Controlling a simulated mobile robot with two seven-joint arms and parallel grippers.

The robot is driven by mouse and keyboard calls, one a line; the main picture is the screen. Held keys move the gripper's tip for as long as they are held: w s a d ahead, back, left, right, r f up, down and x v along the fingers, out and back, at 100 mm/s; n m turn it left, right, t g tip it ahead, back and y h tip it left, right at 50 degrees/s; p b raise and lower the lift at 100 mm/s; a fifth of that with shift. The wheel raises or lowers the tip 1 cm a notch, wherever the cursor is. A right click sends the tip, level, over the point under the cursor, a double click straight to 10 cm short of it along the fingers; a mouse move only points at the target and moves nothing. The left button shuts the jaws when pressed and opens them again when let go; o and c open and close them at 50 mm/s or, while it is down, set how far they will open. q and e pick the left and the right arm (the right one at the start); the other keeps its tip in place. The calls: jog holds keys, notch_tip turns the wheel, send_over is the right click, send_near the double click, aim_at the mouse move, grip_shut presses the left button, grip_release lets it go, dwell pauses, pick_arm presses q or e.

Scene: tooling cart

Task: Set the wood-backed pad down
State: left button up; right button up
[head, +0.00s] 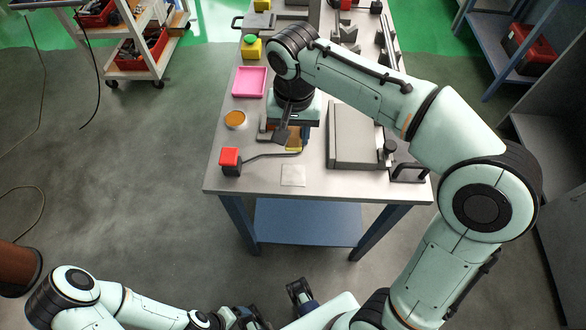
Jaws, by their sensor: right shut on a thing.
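My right gripper (283,135) reaches down over the near half of the table and is shut on the wood-backed pad (267,132). Only a brown edge of the pad shows beside the jaws; the rest is hidden by the gripper. I cannot tell whether the pad touches the tabletop. A yellowish piece (294,146) shows just right of the fingers; I cannot tell what it belongs to. My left gripper (262,314) is low at the bottom edge, away from the table and partly cut off, so its jaws are unclear.
The table (213,182) holds a red block with a rod (230,161), a white square (293,175), an orange-filled round dish (235,119), a pink tray (249,82) and a grey plate (352,136) at right. The near left corner is bare.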

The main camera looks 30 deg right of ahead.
notch_tip(320, 180, down, 13)
jog(key=shift+f+b, duration=0.1)
jog(key=shift+b, duration=0.9)
jog(key=shift+f, duration=0.1)
jog(key=o, duration=1.1)
jog(key=shift+r, duration=0.25)
jog(key=r, duration=0.4)
jog(key=r+p, duration=0.1)
jog(key=r, duration=0.3)
jog(key=r+p, duration=0.1)
jog(key=r, duration=0.3)
jog(key=shift+s+a, duration=0.15)
jog(key=shift+s, duration=0.15)
jog(key=shift+f, duration=0.15)
